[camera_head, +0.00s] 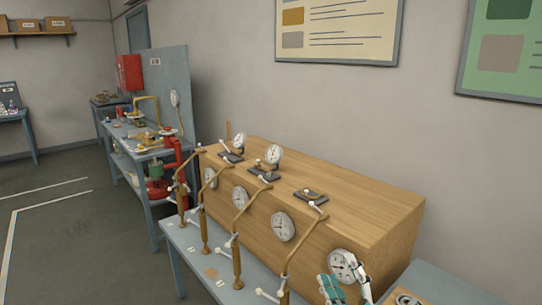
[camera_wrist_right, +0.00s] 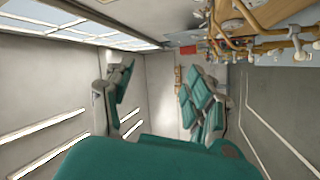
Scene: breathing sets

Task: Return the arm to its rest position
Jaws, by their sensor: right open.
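My right gripper (camera_head: 343,277) shows at the bottom of the head view, in front of the near end of the wooden box. Its two teal-padded fingers are apart. In the wrist view the right gripper (camera_wrist_right: 160,90) is open, with nothing between its fingers. My left gripper is not in view. Brass pipes (camera_wrist_right: 260,25) also show at the top right of the wrist view.
A second bench (camera_head: 150,152) with a red stand (camera_head: 170,165) and loose parts is farther back. A grey-blue surface (camera_head: 440,285) is at the bottom right. Open floor (camera_head: 60,240) with white lines lies to the left. Posters (camera_head: 337,32) hang on the wall.

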